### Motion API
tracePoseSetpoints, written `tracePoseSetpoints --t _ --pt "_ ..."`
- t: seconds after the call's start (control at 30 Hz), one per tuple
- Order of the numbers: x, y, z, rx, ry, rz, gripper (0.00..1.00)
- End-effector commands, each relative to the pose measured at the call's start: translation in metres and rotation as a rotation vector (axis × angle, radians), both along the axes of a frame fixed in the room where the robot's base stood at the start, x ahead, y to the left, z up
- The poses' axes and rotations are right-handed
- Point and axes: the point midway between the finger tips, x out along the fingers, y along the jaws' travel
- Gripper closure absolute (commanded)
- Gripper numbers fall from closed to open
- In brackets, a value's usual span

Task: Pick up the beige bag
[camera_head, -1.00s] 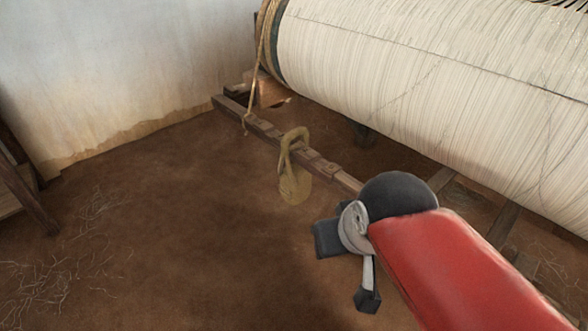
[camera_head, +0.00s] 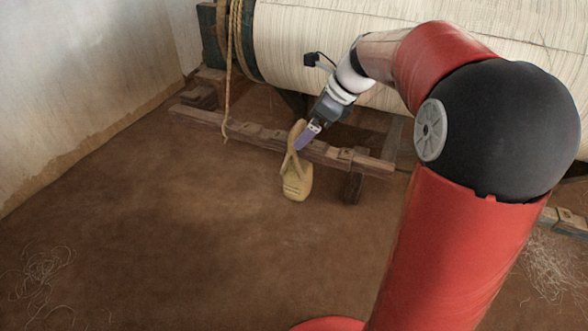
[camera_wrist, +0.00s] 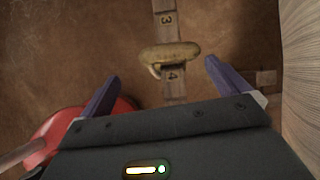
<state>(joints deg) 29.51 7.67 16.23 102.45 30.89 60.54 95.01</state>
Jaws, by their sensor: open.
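The beige bag (camera_head: 297,186) hangs by its looped handle at the wooden beam (camera_head: 236,128) in the head view. Its body hangs on the near side of the beam, above the brown floor. My gripper (camera_head: 306,137) is at the upper part of the bag, by the handle, and overlaps it in this view. In the wrist view the bag (camera_wrist: 170,52) lies across the beam, ahead of and between the two purple fingers of my gripper (camera_wrist: 158,72). The fingers are open and wide apart, with nothing held. Whether a finger touches the handle I cannot tell.
The large roll of pale warp threads (camera_head: 330,40) stands behind the beam, close to my forearm. A rope (camera_head: 228,90) hangs at its left end. A plastered wall (camera_head: 80,80) is at the left. The floor in front (camera_head: 180,220) is mostly clear, with loose threads (camera_head: 40,275).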

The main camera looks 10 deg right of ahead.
Motion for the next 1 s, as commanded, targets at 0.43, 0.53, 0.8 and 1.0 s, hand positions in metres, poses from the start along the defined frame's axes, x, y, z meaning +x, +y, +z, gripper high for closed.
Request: tracePoseSetpoints --t 0.43,0.53,0.8,1.0 --pt "0.013 0.003 -0.015 0.048 0.028 -0.059 0.00" --pt "0.017 0.008 -0.025 0.047 0.030 -0.058 0.00" --pt "0.030 0.024 -0.057 0.046 0.030 -0.058 0.00" --pt "0.035 0.030 -0.067 0.045 0.026 -0.057 0.00"
